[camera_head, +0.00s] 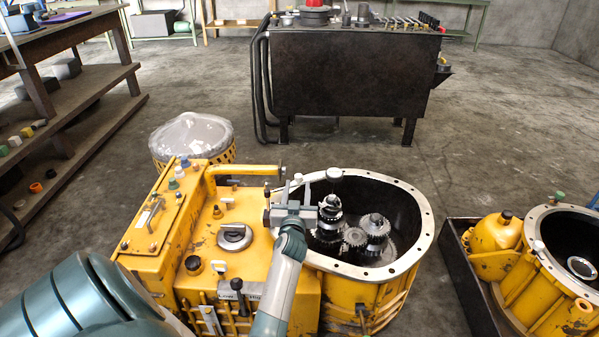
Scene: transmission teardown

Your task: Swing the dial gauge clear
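The fingers point right, towards the upper gear stack (330,229). They are small and overlap the metal parts, so I cannot tell whether they are open or touch the gauge. My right gripper is out of view.
More gears (375,232) stand inside the housing. A second yellow housing (536,278) sits in a dark tray at right. A plastic-covered basket (192,136) stands behind at left. A black bench (345,78) is at the back, with bare floor between. Shelves (70,125) stand at left.

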